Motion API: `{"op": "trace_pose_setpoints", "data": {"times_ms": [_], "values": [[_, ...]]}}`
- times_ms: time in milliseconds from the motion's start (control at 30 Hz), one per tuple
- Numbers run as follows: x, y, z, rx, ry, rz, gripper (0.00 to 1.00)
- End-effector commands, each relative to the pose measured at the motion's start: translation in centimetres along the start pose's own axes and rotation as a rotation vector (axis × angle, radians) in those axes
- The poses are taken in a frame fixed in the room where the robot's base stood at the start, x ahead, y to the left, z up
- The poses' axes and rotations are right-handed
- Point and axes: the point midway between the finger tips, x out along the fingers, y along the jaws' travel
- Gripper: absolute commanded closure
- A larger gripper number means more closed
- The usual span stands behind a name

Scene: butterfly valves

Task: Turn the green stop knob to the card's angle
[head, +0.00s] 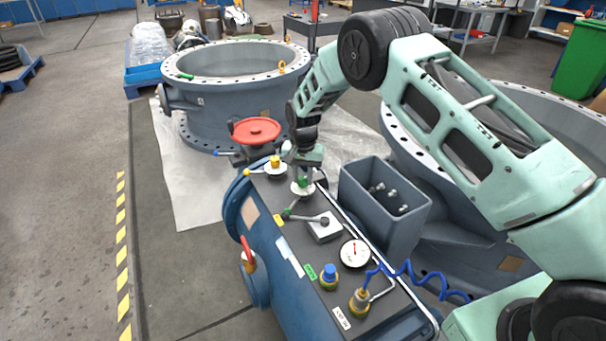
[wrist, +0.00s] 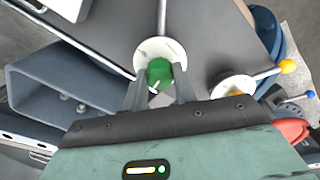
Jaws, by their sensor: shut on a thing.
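The green knob (wrist: 160,74) sits on a round white dial (wrist: 172,46) in the wrist view. In the head view the knob (head: 303,181) is on top of the blue valve body, partly hidden by my gripper (head: 304,170). My gripper (wrist: 160,88) points down, with one finger on each side of the knob, and is shut on it. A thin rod (wrist: 162,15) runs from the dial toward the top of the wrist view. A white card (head: 342,318) with dark print lies near the panel's front end; I cannot read it surely.
A yellow knob (head: 275,161) and a red handwheel (head: 256,131) stand beyond the green knob. A grey open bin (head: 384,205) with small parts is close on the right. A grey block with a lever (head: 324,226), a gauge (head: 355,253) and a blue knob (head: 329,272) stand nearer.

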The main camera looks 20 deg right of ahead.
Motion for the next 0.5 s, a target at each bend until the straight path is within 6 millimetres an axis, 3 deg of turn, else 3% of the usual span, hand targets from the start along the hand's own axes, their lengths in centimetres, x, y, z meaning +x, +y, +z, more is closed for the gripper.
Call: {"op": "trace_pose_setpoints", "data": {"times_ms": [500], "values": [[-0.06, -0.02, 0.03, -0.491, -0.001, -0.002, 0.95]]}}
